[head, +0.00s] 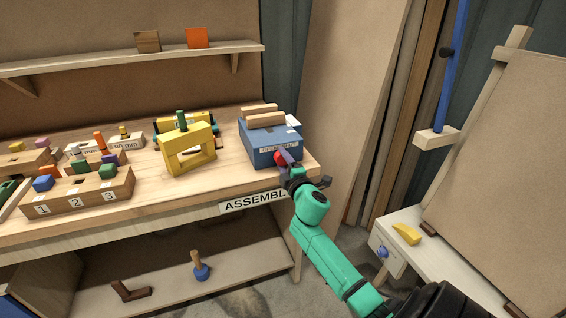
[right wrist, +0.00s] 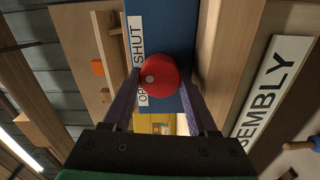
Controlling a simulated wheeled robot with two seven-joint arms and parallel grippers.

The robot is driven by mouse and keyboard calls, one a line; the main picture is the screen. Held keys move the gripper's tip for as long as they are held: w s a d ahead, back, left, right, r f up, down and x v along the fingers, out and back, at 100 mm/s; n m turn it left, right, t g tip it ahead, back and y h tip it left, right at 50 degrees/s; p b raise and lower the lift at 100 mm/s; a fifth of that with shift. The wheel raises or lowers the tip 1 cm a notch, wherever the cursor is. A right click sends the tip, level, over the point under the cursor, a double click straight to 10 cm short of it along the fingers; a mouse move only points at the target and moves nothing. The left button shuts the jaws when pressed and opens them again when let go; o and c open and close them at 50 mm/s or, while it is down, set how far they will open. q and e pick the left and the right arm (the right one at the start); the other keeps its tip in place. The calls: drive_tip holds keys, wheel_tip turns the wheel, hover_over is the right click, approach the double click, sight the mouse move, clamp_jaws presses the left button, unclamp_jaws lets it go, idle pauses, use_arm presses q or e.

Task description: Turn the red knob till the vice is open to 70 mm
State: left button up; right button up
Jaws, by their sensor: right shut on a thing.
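The blue vice (head: 272,135) stands at the right end of the workbench, with two light wooden jaws (head: 261,115) on top and a narrow gap between them. Its red knob (head: 280,156) is on the front face, partly hidden by my right gripper (head: 289,166). In the right wrist view the round red knob (right wrist: 161,76) sits between the two fingers, which are shut on it, next to a label with OPEN and SHUT. The knob carries a pale dot. My left gripper is not in view.
The workbench (head: 110,215) carries a yellow frame (head: 190,163) left of the vice and a numbered block (head: 80,195) with coloured pegs. A shelf (head: 150,58) hangs above. A small table (head: 400,225) with a yellow piece stands at right.

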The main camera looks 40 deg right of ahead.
drive_tip(key=n, duration=0.6)
drive_tip(key=shift+f, duration=0.1)
drive_tip(key=n, duration=0.4)
drive_tip(key=shift+n, duration=1.5)
drive_tip(key=o, duration=1.4)
drive_tip(key=shift+s, duration=0.1)
